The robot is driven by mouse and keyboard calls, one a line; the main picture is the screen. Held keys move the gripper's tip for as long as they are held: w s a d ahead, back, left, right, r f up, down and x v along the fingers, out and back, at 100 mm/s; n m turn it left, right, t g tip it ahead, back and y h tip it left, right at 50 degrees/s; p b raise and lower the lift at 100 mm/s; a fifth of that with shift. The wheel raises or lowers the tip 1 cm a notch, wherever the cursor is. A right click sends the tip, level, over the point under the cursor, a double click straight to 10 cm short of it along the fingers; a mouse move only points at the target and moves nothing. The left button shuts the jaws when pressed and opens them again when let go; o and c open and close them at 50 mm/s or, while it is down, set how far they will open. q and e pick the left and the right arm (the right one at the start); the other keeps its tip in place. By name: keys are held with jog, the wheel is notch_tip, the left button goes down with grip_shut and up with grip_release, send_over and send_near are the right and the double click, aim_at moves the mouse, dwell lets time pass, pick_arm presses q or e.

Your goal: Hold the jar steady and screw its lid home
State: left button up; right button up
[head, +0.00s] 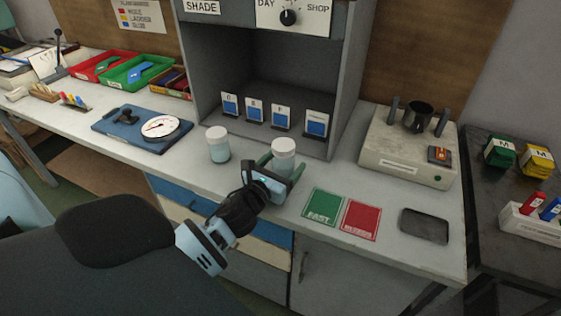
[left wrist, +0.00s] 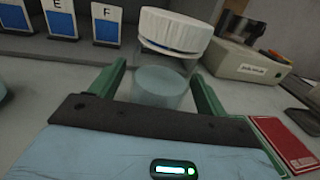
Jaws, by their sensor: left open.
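A jar (head: 284,160) with a pale blue-green body and a white lid stands upright on the grey bench, in front of the open cabinet. My left gripper (head: 281,170) is open, with its green fingers on either side of this jar. In the left wrist view the jar body (left wrist: 160,88) is between the spread fingers, with room on both sides. The white lid (left wrist: 175,32) is above the body and looks tilted there; how far it is screwed on I cannot tell. A second, similar white-lidded jar (head: 218,147) stands to the left. My right gripper is out of view.
A blue board with a white dial (head: 160,127) lies at left. Green (head: 321,206) and red (head: 361,220) cards and a dark tray (head: 424,225) lie at right. A beige box (head: 408,148) stands behind them. Small blue-and-white cards (head: 281,118) stand inside the cabinet.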

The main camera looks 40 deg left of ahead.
pick_arm(q)
jog(key=shift+r, duration=0.3)
jog(key=s, duration=0.7)
jog(key=s+d, duration=0.1)
jog(key=s, duration=0.2)
jog(key=shift+s+f+b, duration=0.2)
jog(key=shift+b, duration=0.1)
jog(key=shift+s+d, duration=0.1)
jog(key=shift+s, duration=0.5)
jog(key=shift+s+r, duration=0.1)
jog(key=shift+s, duration=0.1)
